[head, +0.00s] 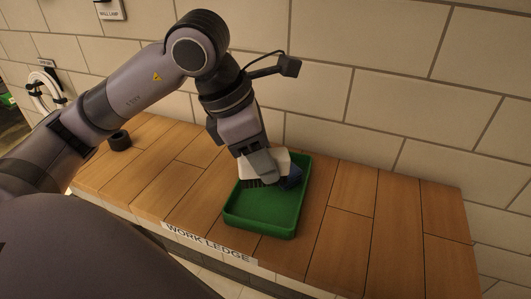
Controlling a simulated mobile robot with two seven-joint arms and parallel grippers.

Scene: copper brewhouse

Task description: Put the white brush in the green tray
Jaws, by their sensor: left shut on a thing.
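My left gripper (258,163) comes down from the upper left and is shut on the white brush (279,158). The brush is at the far end of the green tray (264,212), over its inside. A dark blue part (292,177) shows at the brush's right side. The gripper hides much of the brush, and I cannot tell whether the brush touches the tray floor. The near part of the tray is empty. My right gripper is out of view.
The tray stands on a wooden ledge (348,225) labelled "WORK LEDGE" along its front edge. A small dark ring-shaped object (119,140) stands at the ledge's left end. A tiled wall (400,80) rises behind. The ledge right of the tray is clear.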

